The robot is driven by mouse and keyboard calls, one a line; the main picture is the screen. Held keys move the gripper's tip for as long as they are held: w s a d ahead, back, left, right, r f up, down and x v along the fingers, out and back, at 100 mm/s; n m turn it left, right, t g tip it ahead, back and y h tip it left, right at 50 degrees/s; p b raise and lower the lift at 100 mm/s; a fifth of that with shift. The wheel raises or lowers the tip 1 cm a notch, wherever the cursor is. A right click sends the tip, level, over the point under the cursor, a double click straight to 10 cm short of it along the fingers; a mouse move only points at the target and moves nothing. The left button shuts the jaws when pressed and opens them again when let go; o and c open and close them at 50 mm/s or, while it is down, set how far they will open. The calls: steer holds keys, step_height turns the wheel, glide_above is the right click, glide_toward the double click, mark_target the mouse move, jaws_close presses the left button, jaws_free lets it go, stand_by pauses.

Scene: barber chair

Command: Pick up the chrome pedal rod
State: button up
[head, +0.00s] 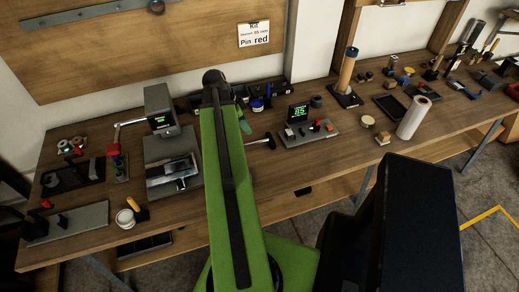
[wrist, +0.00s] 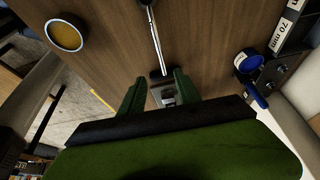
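The chrome pedal rod (wrist: 155,38) is a thin, shiny bar lying on the wooden bench, with a dark end piece. I see no contact. In the head view the arm mostly hides the gripper.
A blue-lidded jar (wrist: 247,61) and labelled dark bins (wrist: 288,28) stand right in the wrist view. A round tin with yellow contents (wrist: 65,35) is left, near the bench edge.

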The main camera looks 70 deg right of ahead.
steer(key=b, duration=0.6)
glide_toward(258, 142)
steer(key=x, duration=0.4)
steer(key=shift+d+f, duration=0.1)
steer(key=shift+f, duration=0.25)
steer(key=shift+r+p, duration=0.1)
steer(key=shift+p, duration=0.2)
steer(key=b+x, duration=0.4)
steer(key=x, duration=0.1)
steer(key=shift+d+b, duration=0.2)
steer(key=shift+b, duration=0.15)
steer(key=shift+f, duration=0.2)
jaws_close()
steer(key=shift+s, duration=0.1)
